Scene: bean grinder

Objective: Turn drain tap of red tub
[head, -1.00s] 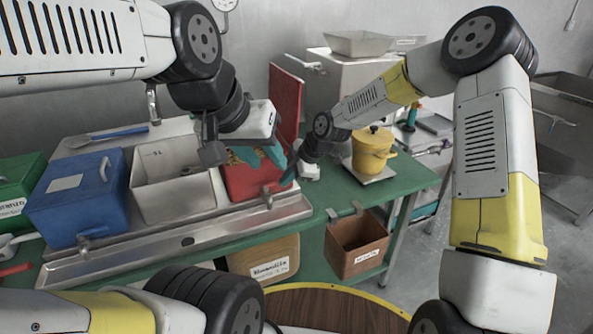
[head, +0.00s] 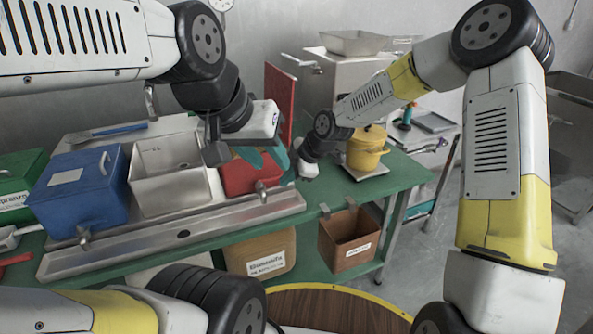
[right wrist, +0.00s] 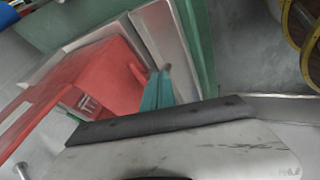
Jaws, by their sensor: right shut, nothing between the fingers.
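The red tub (head: 236,178) stands at the right end of the row of tubs, over a metal drip tray. Its drain tap (head: 262,190) sticks out at its front. In the right wrist view, the red tub (right wrist: 112,75) fills the upper left; I cannot make out the tap there. My left gripper (head: 263,157) is over the tub's top, its teal fingers apart. My right gripper (head: 288,172) is low beside the tub's right side, behind and right of the tap. Its teal fingers (right wrist: 157,88) are together and empty in the right wrist view. Contact with the tub is unclear.
A metal tub (head: 168,190) and a blue tub (head: 78,190) stand to the left. The drip tray (head: 170,238) runs along the front. A yellow pot (head: 366,148) stands right of my right gripper. A brown bin (head: 347,240) hangs from the green table's front edge.

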